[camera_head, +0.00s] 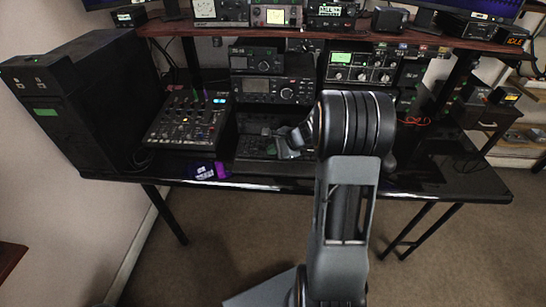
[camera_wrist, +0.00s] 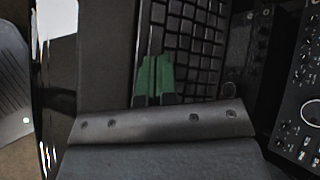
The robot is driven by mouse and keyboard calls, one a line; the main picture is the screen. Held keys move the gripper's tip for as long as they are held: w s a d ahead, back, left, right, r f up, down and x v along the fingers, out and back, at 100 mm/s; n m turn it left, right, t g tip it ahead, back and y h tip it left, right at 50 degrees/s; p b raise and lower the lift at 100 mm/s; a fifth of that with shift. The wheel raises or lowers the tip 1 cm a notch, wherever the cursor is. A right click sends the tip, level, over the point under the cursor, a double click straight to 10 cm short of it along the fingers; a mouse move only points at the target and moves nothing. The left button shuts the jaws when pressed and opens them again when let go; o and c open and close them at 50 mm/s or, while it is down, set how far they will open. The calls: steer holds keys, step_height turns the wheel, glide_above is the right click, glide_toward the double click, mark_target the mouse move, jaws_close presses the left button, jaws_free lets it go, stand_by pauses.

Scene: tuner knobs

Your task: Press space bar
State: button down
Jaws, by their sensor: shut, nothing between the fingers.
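A black keyboard (camera_wrist: 195,45) lies on the desk and fills the upper middle of the wrist view. In the head view the keyboard (camera_head: 252,125) is partly hidden behind my arm. A long key at its left edge in the wrist view looks like the space bar (camera_wrist: 157,38). My gripper (camera_wrist: 155,78), with green fingertips, is shut and empty over the keyboard's left edge, in line with that key. Whether the tips touch it I cannot tell. In the head view my gripper (camera_head: 277,149) points down at the keyboard's front part.
A mixer (camera_head: 187,118) stands left of the keyboard in the head view; a panel with knobs (camera_wrist: 300,90) shows at right in the wrist view. Radios (camera_head: 275,90) stand behind the keyboard under a shelf. A purple object (camera_head: 221,170) lies near the desk's front edge.

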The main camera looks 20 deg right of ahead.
mark_target(273, 157)
steer(key=shift+f+b, duration=0.35)
steer(key=shift+b, duration=0.05)
stand_by(0.5)
steer(key=shift+r, duration=0.25)
steer(key=shift+r+p, duration=0.55)
steer(key=shift+p, duration=0.05)
step_height(273, 157, up, 5)
steer(key=p, duration=0.4)
stand_by(0.4)
stand_by(0.7)
